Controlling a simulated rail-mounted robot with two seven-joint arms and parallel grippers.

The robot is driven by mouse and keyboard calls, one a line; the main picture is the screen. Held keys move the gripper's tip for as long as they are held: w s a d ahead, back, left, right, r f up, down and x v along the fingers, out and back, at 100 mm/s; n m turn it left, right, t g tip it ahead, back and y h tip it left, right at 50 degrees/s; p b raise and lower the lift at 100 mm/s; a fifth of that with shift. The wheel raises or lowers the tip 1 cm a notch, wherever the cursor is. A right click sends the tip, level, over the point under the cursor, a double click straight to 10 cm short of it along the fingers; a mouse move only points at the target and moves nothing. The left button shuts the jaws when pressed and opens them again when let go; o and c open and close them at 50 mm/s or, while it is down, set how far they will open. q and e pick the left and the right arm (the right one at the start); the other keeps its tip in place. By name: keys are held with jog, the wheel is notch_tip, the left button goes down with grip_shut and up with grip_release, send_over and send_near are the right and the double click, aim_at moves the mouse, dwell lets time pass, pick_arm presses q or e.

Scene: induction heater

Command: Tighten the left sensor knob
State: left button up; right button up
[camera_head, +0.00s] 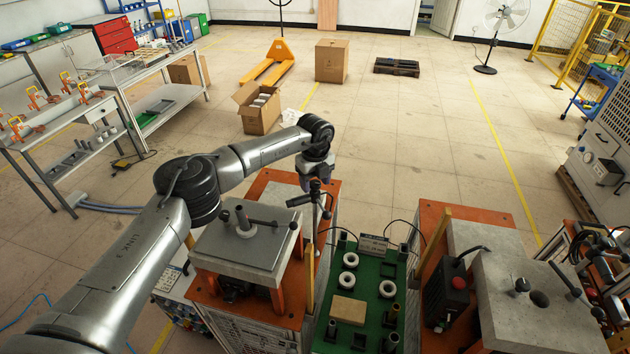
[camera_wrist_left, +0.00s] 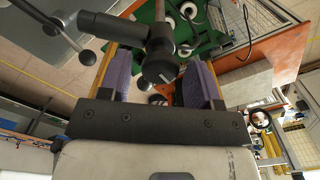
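My left gripper (camera_head: 316,182) hangs above the back right of the left heater station, fingers down. In the left wrist view it is open (camera_wrist_left: 158,85), with one purple-padded finger on each side of a black cylindrical knob (camera_wrist_left: 160,68). Gaps show between knob and pads, so the fingers are apart from it in this view. The knob joins a black rod-and-clamp holder (camera_wrist_left: 110,24). In the head view, the holder (camera_head: 301,200) shows just below the gripper, on a thin upright post; the gripper partly hides the knob. My right gripper is in neither view.
The left station's grey plate with a lever (camera_head: 243,222) stands close left of the gripper. A green mat (camera_head: 375,325) with white rings lies between the stations. The right station's grey block (camera_head: 530,318) is at right.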

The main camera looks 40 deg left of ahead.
pick_arm(q)
jog(key=c, duration=0.8)
jog(key=shift+m, duration=0.3)
jog(key=m+p, duration=0.1)
jog(key=m, duration=0.6)
jog(key=shift+m, duration=0.3)
jog(key=m, duration=0.6)
jog(key=shift+m, duration=1.8)
